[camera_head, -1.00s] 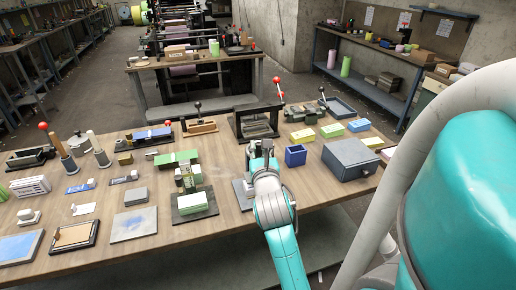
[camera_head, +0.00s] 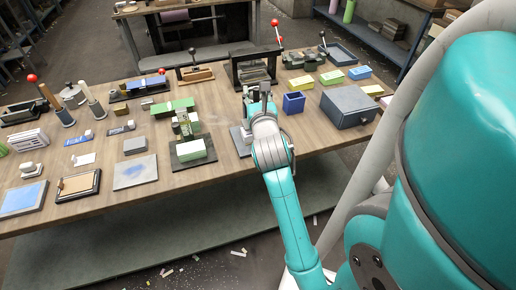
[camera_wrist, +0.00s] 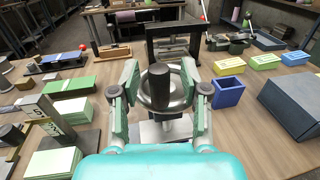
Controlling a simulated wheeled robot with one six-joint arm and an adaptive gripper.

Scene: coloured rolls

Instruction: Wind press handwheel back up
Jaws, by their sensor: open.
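The handwheel (camera_wrist: 176,103) is a grey metal ring in the middle of the wrist view, with a dark upright post or grip (camera_wrist: 157,77) rising at it. My gripper (camera_wrist: 161,88) has its two green fingers apart, one on each side of the wheel. I cannot tell whether either finger touches it. Below the wheel a pale base plate (camera_wrist: 165,130) shows; the same base shows in the head view (camera_head: 240,142), left of my arm. In the head view my gripper (camera_head: 260,98) hides most of the press and its wheel.
A blue open box (camera_head: 293,103) and a grey drawer box (camera_head: 350,104) stand to the right. A black frame press (camera_head: 252,68) with a red-knobbed lever stands behind. Bare wooden tabletop (camera_head: 215,180) lies in front.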

